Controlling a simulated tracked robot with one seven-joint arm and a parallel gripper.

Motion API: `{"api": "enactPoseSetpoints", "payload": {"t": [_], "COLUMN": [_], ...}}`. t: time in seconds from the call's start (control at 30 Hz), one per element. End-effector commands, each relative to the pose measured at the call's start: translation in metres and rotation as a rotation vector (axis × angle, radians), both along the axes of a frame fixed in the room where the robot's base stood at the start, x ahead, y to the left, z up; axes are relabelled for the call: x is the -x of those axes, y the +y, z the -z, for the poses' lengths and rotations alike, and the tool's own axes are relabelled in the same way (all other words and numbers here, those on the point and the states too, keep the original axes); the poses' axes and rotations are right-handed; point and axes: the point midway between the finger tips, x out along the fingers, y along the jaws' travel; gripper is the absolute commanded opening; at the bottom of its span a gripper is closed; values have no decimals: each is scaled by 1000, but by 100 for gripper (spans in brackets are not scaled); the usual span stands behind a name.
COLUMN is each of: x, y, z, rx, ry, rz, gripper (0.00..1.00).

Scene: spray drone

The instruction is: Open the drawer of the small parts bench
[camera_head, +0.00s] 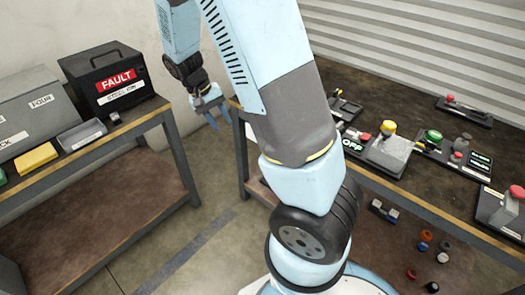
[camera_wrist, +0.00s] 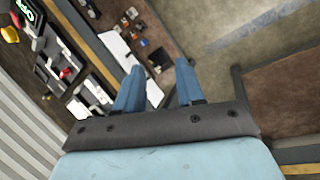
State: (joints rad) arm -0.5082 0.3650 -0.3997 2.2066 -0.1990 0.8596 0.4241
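I cannot make out a drawer or drawer handle in either view, nor tell which bench is the small parts bench. One bench (camera_head: 165,107) stands on the left, with a wooden edge and a brown lower shelf. Another bench (camera_head: 405,190) stands on the right, with a dark top and a lower shelf. My gripper (camera_head: 218,118) hangs in the air between the two benches, pointing down near the right bench's left end. In the wrist view its two blue fingers (camera_wrist: 158,88) are apart, with nothing between them. My arm hides part of the right bench.
The left bench holds a black FAULT box (camera_head: 105,75), a grey box (camera_head: 35,108) and a yellow block (camera_head: 37,158). Button boxes, one with a yellow button (camera_head: 388,128), stand on the right bench. Small parts lie on its lower shelf. The floor (camera_head: 185,235) between the benches is clear.

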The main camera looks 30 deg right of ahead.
Motion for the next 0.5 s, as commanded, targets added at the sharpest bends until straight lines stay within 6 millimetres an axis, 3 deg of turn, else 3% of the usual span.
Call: {"api": "enactPoseSetpoints", "payload": {"t": [0.1,0.5], "x": [-7,-25], "y": [1,-5], "z": [30,115], "rx": [72,337], "ry": [40,116], "rz": [-3,-27], "gripper": [38,38]}}
